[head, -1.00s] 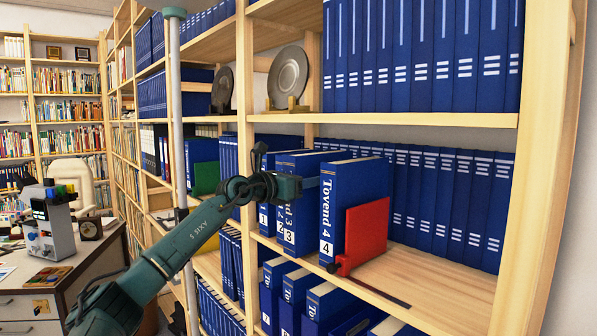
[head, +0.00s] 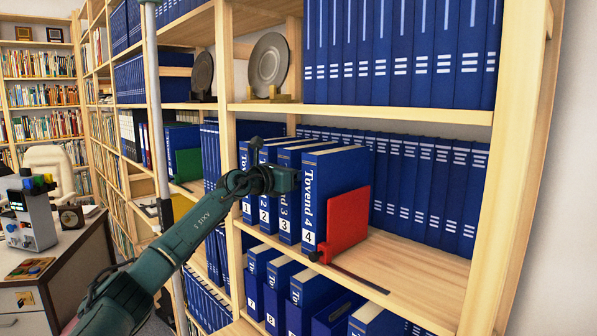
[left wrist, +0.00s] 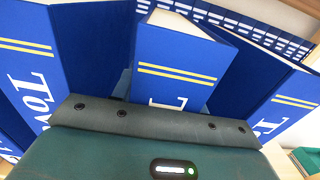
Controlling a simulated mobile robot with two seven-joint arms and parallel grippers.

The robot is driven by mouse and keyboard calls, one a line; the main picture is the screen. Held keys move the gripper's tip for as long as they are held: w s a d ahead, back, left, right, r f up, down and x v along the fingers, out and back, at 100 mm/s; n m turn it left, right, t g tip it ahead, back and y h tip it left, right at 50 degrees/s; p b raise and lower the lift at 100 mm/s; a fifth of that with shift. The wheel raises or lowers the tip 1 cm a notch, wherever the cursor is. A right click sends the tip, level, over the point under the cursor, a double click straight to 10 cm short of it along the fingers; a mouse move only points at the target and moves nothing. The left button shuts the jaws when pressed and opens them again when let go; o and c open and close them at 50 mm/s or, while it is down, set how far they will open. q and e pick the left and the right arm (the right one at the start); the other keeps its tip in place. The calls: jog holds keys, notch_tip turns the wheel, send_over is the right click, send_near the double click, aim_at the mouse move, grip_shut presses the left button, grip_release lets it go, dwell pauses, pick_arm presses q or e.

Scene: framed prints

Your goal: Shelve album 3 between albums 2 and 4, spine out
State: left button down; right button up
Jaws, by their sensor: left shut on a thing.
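Album 3 (head: 286,210) stands upright on the middle shelf between album 2 (head: 267,200) and album 4 (head: 310,205), its numbered spine facing out. Album 1 (head: 246,195) is at the left end of this row. A red bookend (head: 347,220) stands at the right of album 4. My left gripper (head: 286,180) is at album 3's spine, shut on it, and covers part of the spine lettering. The left wrist view shows one album (left wrist: 180,65) straight ahead with an album on each side; their numbers are hidden. My right gripper is not in view.
A row of blue volumes (head: 405,190) stands along the back of the shelf. Bare shelf board (head: 400,265) lies right of the red bookend. More albums (head: 278,290) stand on the shelf below. A metal plate (head: 268,62) rests on a stand above.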

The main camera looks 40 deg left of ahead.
pick_arm(q)
jog(key=shift+r, duration=0.25)
jog(key=c, duration=1.2)
grip_release()
jog(key=shift+c, duration=0.2)
jog(key=o, duration=0.3)
jog(key=shift+s, duration=0.1)
jog(key=shift+o, duration=1.3)
jog(key=shift+f, duration=0.1)
jog(key=s+a+b, duration=0.1)
jog(key=s+b, duration=1.2)
jog(key=b, duration=0.1)
jog(key=shift+b, duration=0.4)
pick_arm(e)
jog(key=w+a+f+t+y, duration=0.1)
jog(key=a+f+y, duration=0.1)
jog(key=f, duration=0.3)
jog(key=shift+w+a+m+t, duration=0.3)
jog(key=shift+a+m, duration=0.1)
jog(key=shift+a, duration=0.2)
